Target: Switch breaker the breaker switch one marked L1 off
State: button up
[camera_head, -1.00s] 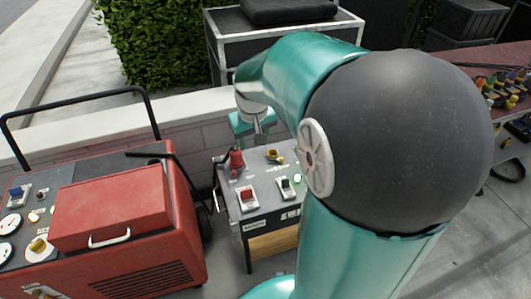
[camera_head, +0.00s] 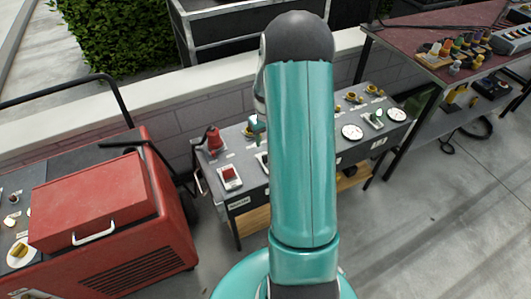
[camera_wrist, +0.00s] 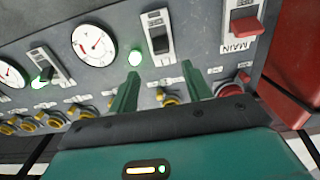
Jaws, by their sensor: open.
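The breaker panel (camera_head: 240,199) is a low grey bench partly hidden by my arm. A red switch (camera_wrist: 246,27) marked MAIN is at the wrist view's upper right and also shows in the head view (camera_head: 230,176). A black breaker switch (camera_wrist: 159,38) is left of it, just beyond my fingertips. Another breaker switch (camera_wrist: 49,70) sits farther left beside a lit green lamp. No L1 marking is readable. My gripper (camera_wrist: 160,69) is open and empty, its two green fingers pointing at the panel below the black switch; no contact shows.
A lit green lamp (camera_wrist: 135,57) and a round gauge (camera_wrist: 95,45) are left of the black switch. Several yellow knobs (camera_wrist: 170,98) line the panel's edge. A red generator cart (camera_head: 110,215) stands left and a red-topped workbench (camera_head: 430,45) right.

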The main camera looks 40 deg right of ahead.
aim_at(266, 155)
notch_tip(266, 155, down, 9)
dwell(0.3)
jog(key=c, duration=1)
